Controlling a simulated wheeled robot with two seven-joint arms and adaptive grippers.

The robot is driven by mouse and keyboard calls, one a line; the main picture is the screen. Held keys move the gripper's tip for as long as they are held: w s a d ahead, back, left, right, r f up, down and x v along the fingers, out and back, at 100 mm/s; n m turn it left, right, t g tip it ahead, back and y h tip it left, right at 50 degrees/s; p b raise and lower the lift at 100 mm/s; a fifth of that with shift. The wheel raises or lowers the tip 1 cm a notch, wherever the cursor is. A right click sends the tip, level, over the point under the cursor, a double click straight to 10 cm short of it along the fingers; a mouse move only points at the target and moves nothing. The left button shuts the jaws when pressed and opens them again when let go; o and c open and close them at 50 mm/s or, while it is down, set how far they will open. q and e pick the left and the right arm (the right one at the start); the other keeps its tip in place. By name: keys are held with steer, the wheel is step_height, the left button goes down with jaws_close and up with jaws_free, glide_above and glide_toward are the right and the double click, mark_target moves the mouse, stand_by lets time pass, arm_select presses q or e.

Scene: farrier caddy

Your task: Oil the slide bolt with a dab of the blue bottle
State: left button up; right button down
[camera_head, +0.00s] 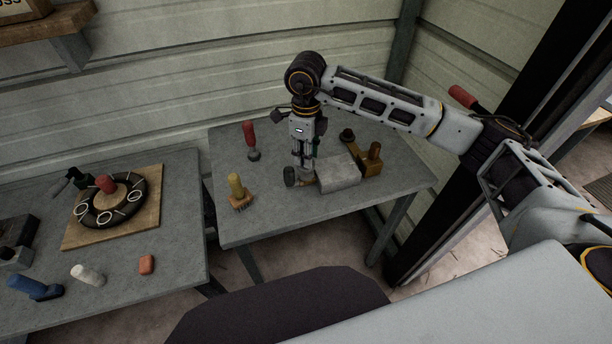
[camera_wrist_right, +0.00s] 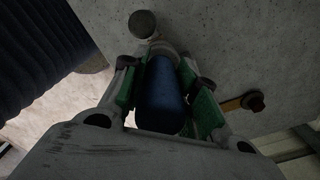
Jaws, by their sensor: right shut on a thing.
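My right gripper (camera_head: 303,165) points down over the left end of a grey block on the right-hand table. In the right wrist view, its green-padded fingers (camera_wrist_right: 167,75) are shut on a dark blue bottle (camera_wrist_right: 160,97). The head view hardly shows the bottle behind the fingers. A dark round knob (camera_head: 290,176) sits just left of the fingertips, by the grey block (camera_head: 338,175). It may belong to the slide bolt, which I cannot make out clearly. Whether the bottle touches anything is hidden. My left gripper is out of view.
A brown wooden piece (camera_head: 371,160) is right of the block. The left table holds a black ring on a board (camera_head: 140,233), a blue item (camera_head: 35,288) and a white item (camera_head: 88,275).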

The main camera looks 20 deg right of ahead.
steer(key=shift+r, duration=0.8)
steer(key=shift+r+p, duration=0.7)
steer(key=shift+r, duration=0.3)
steer(key=shift+r+p, duration=0.5)
steer(key=shift+r, duration=0.8)
